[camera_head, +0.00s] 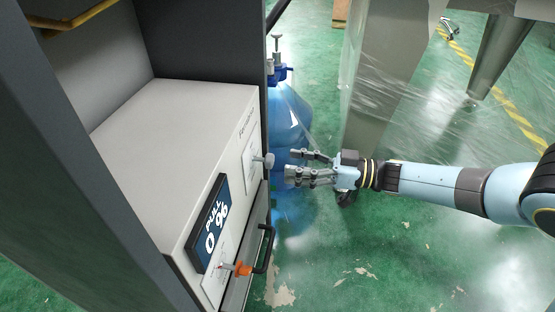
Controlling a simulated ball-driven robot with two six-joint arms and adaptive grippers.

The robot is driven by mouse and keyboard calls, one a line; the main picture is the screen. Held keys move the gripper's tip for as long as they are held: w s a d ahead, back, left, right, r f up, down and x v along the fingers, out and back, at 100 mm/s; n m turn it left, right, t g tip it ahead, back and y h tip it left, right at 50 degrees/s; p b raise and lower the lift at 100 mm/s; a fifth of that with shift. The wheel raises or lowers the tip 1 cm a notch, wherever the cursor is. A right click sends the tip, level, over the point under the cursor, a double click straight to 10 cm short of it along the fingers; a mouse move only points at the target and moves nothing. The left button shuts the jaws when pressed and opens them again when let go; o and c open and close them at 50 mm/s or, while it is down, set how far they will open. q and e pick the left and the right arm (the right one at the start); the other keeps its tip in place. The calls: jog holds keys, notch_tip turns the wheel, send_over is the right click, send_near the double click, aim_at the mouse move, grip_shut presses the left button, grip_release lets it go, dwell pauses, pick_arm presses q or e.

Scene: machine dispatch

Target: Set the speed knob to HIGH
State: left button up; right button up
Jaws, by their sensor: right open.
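A light grey round knob (267,160) sticks out from a white label plate (250,165) on the front of a white machine (165,140). The plate's lettering is too small to read, so I cannot tell its setting. An orange knob or lever (241,269) sits lower on the same front, beside another white label (217,277). My right gripper (291,163) is open and empty, just right of the grey knob, with its fingers pointing left at it. A small gap shows between the fingertips and the knob. My left gripper is not in view.
Blue water bottles (290,120) stand behind my right gripper. A wrapped grey post (385,75) stands behind my right arm. The green floor (390,260) at front right is open.

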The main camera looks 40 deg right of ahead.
jog(key=v, duration=0.6)
dwell(0.4)
